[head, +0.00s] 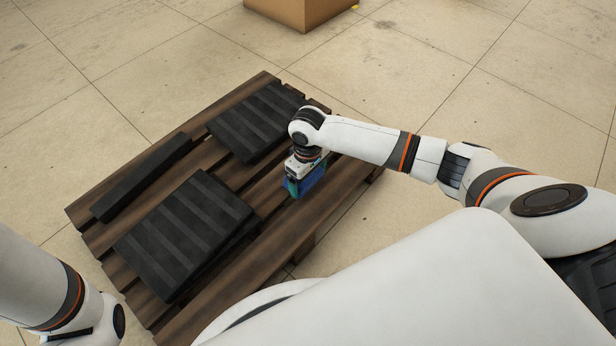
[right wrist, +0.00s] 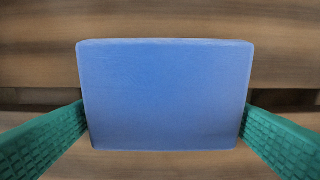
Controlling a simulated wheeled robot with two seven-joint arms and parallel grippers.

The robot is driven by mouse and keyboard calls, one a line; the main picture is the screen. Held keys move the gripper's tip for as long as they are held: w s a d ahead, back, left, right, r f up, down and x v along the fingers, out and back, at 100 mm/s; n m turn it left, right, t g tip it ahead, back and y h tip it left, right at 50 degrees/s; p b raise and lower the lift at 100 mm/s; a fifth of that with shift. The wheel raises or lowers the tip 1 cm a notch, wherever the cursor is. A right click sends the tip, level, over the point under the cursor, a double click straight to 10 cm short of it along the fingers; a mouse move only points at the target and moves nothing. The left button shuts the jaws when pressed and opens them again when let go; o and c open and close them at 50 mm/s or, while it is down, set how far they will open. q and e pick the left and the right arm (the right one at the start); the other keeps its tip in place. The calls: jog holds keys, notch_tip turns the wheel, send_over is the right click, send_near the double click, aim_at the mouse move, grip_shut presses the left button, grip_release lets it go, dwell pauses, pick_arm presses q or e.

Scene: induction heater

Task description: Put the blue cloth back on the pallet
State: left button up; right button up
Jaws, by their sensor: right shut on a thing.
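The blue cloth (right wrist: 165,95) looks like a flat blue block between the two green fingers of my right gripper (right wrist: 165,125) in the right wrist view. The fingers press on its left and right sides. In the head view, my right gripper (head: 301,186) points down over the right part of the wooden pallet (head: 275,215), with blue showing at its fingers. Pallet slats lie behind the cloth in the right wrist view. I cannot tell whether the cloth touches them. My left arm shows at the lower left of the head view, but its gripper is out of view.
Two black ribbed pads, one at the back (head: 257,120) and one nearer (head: 187,235), lie on the pallet. A long black bar (head: 142,177) lies at its left. A cardboard box (head: 300,10) stands on the floor behind.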

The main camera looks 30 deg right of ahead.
jog(key=o, duration=0.7)
jog(key=shift+f, duration=0.1)
